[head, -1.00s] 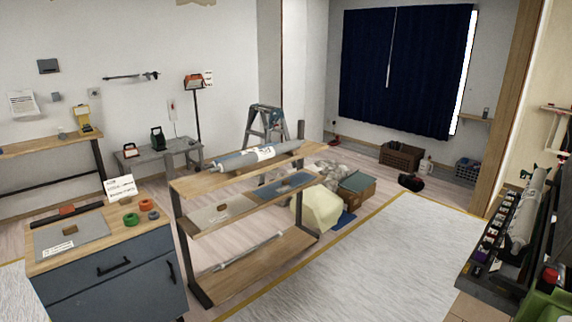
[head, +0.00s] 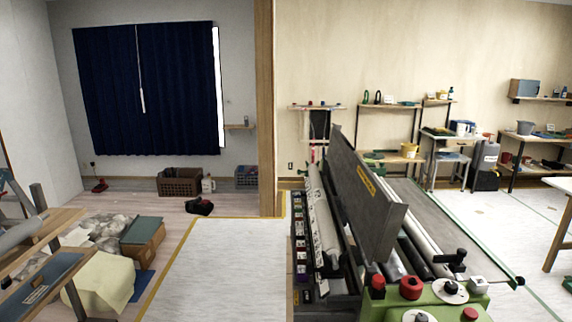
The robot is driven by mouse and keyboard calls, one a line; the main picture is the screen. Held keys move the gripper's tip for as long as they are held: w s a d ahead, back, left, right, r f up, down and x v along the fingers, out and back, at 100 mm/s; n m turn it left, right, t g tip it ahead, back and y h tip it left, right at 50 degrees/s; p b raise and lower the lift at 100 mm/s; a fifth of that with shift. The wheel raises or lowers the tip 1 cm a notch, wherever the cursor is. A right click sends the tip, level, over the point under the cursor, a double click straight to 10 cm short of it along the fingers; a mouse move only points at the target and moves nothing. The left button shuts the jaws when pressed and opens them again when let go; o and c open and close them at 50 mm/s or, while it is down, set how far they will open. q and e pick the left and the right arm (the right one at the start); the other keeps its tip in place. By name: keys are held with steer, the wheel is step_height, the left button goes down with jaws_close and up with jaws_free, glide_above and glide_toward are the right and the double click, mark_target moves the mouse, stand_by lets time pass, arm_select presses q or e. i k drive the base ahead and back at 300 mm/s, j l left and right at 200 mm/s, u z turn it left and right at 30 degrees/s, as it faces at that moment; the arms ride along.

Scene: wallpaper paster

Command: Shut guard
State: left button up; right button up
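The wallpaper pasting machine stands at the right of the head view, with a green control end (head: 425,300) nearest me. Its guard (head: 365,195) is a long dark grey panel with a yellow label, standing raised and tilted above the rollers. A pale roller (head: 322,215) lies to the left of the guard, and another roller (head: 424,243) lies to its right. Red and white knobs sit on the green end. Neither of my grippers shows in this view.
A wooden shelf rack (head: 40,262) stands at the lower left. A box (head: 143,242), a basket (head: 180,182) and crumpled sheeting lie on the floor beyond it. The pale floor mat (head: 232,255) left of the machine is clear. Shelves with tools (head: 385,106) line the back wall.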

mark_target(377, 219)
steer(key=i+j+z, duration=0.45)
steer(key=z, duration=0.15)
steer(key=i+j+z, duration=0.1)
steer(key=j, duration=0.35)
steer(key=i+j+z, duration=0.15)
steer(key=j, duration=0.35)
steer(key=i+j+z, duration=0.1)
steer(key=j, duration=0.35)
steer(key=i+j+z, duration=0.15)
steer(key=j, duration=0.35)
